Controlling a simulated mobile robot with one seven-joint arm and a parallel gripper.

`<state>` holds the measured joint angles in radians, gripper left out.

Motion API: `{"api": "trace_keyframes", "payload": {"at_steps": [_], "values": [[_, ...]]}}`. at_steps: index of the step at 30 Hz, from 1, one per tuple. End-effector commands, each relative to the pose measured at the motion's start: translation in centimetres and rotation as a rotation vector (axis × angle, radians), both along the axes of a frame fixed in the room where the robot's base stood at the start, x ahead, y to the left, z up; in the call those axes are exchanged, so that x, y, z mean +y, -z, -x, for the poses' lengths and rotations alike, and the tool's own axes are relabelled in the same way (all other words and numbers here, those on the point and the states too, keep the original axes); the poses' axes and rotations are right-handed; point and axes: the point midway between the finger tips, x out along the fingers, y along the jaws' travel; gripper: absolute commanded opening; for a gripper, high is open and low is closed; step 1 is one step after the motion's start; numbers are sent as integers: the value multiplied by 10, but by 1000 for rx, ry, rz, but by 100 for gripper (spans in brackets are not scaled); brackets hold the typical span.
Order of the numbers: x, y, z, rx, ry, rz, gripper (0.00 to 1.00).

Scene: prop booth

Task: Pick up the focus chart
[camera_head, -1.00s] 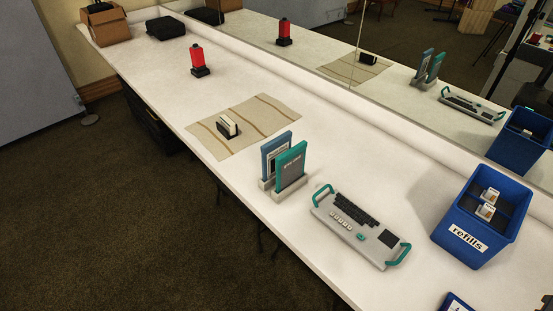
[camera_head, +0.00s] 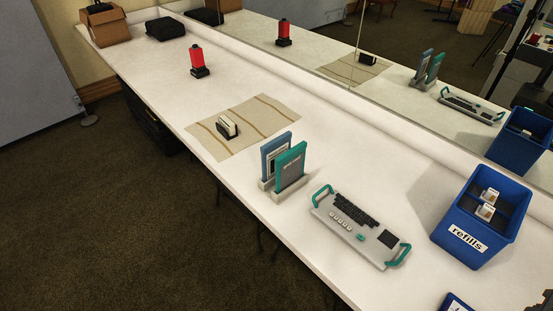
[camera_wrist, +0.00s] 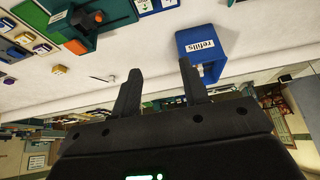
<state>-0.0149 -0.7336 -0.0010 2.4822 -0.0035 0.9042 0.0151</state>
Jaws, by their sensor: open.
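Two upright flat panels stand side by side in a pale slotted holder (camera_head: 291,191) on the white counter in the head view. The front one is teal (camera_head: 291,167) with a grey face and small lettering too small to read. The one behind is blue (camera_head: 268,152) with a pale face, partly hidden. Either may be the focus chart; I cannot tell which. My gripper (camera_wrist: 158,78) shows in the wrist view with its two dark fingers apart and nothing between them. The panels are not recognisable in the wrist view.
A grey keyboard tray (camera_head: 355,226) with teal handles lies right of the panels. A blue refills bin (camera_head: 466,257) stands further right and also shows in the wrist view (camera_wrist: 186,42). A striped cloth (camera_head: 208,143) bears a small dark holder (camera_head: 228,128). A mirror backs the counter.

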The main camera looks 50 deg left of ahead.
Motion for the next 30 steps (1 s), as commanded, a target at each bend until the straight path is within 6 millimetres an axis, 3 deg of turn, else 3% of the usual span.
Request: {"api": "trace_keyframes", "payload": {"at_steps": [5, 14, 21, 26, 30], "values": [[23, -23, -35, 32, -16, -22, 41], [105, -62, -119, 98, -27, -52, 41], [200, -70, -172, 139, -26, -51, 41], [276, -65, -194, 156, -21, -43, 41], [349, -54, -201, 163, -17, -32, 41]]}}
